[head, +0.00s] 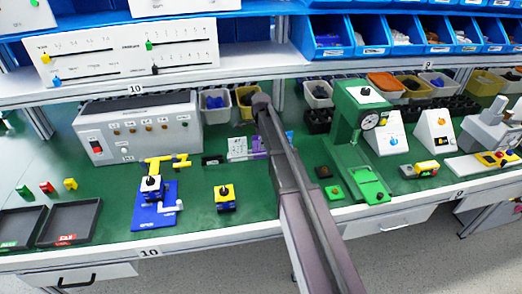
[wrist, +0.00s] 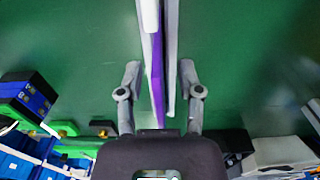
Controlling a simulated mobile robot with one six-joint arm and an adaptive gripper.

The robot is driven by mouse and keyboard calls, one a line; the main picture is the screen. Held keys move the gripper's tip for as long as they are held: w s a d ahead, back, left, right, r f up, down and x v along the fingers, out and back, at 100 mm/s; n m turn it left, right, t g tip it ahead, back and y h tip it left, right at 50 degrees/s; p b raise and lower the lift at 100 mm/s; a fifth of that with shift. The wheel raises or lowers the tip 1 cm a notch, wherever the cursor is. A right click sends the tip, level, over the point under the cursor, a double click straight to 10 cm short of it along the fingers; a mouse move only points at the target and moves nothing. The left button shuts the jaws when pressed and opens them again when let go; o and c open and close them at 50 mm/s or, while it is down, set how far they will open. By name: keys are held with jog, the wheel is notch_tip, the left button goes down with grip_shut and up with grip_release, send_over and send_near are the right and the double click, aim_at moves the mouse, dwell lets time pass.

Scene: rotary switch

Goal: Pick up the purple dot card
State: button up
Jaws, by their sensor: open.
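In the wrist view, the purple dot card (wrist: 158,72) shows edge-on as a thin purple strip; its face and dots cannot be seen. Pale strips, apparently white cards, stand close on both sides, one on the left (wrist: 148,25) and one on the right (wrist: 171,60). My gripper (wrist: 158,80) is open, with one finger on each side of this row and a gap to it on both sides. In the head view, a purple patch (head: 259,143) shows beside a white card (head: 237,148), partly covered by my arm. My gripper is hidden there.
A grey control box (head: 140,128) stands to the left and a green press (head: 357,115) to the right.

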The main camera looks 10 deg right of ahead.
jog(key=shift+f+b, duration=0.3)
jog(key=shift+f, duration=0.25)
jog(key=shift+c, duration=0.2)
grip_shut()
